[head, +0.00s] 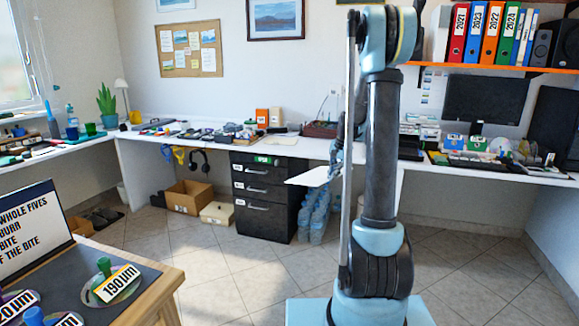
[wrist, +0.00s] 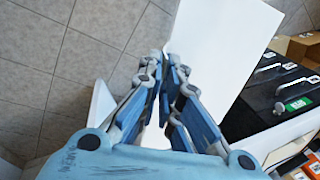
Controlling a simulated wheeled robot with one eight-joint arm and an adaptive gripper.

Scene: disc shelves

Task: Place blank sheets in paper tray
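My gripper (wrist: 170,65) is shut on blank white sheets (wrist: 222,40); how many sheets there are I cannot tell. The sheets extend past the fingertips in the wrist view. In the head view the sheets (head: 308,177) stick out flat to the left of my gripper (head: 334,168), which is partly hidden by my arm. They are in the air in front of the desk and the black drawer unit. I cannot surely pick out the paper tray; a stack of white items (head: 420,126) stands on the desk right of my arm.
A black drawer unit (head: 262,208) stands under the long white desk (head: 140,137). Water bottles (head: 314,218) and cardboard boxes (head: 188,202) are on the floor. A wooden table (head: 168,285) with labelled items is at the lower left. The tiled floor between is clear.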

